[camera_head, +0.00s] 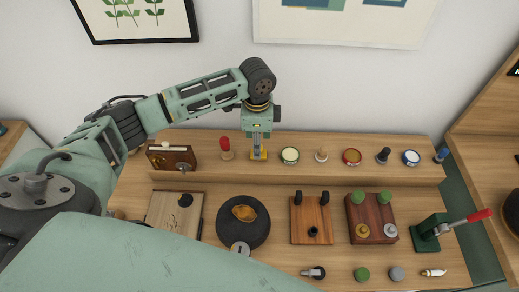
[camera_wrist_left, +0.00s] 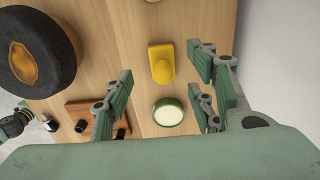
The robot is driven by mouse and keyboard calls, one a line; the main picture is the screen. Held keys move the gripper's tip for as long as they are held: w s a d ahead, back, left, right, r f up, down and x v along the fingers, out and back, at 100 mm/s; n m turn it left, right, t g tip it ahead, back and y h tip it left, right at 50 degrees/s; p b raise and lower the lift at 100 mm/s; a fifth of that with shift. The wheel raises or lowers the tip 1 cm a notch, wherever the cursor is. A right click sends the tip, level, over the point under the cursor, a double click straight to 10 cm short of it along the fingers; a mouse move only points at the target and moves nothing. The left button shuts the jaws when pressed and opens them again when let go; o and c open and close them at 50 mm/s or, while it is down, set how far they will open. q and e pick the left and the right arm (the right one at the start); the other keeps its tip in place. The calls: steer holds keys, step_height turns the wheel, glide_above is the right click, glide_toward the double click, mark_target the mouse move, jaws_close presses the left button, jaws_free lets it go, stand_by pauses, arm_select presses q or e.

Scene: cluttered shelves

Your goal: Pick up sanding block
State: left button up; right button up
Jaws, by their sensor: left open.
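A yellow block with a rounded raised top, which looks like the sanding block (camera_wrist_left: 161,63), sits on the wooden ledge. In the head view the yellow block (camera_head: 259,156) shows just below my left gripper (camera_head: 258,143), partly hidden by it. In the left wrist view my left gripper (camera_wrist_left: 155,92) is open and empty, with its green-padded fingers apart. The yellow block lies between the finger lines, towards the top of that view. The fingers appear above the ledge, not touching the block.
A green-rimmed round tin (camera_head: 290,156) stands beside the block, and a red-topped peg (camera_head: 225,149) on its other side. More small items line the ledge to the right. A dark round dish (camera_head: 243,222) and wooden boards (camera_head: 311,217) lie on the lower surface in front.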

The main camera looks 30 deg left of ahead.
arm_select(q)
steer(key=f, duration=0.2)
steer(key=f+p, duration=0.1)
steer(key=f, duration=0.1)
steer(key=shift+w+d, duration=0.1)
steer(key=shift+w, duration=0.1)
steer(key=shift+f, duration=0.4)
steer(key=c, duration=1.3)
arm_select(e)
steer(key=shift+w+a+r, duration=0.15)
steer(key=shift+w+r, duration=0.45)
steer(key=shift+r, duration=0.1)
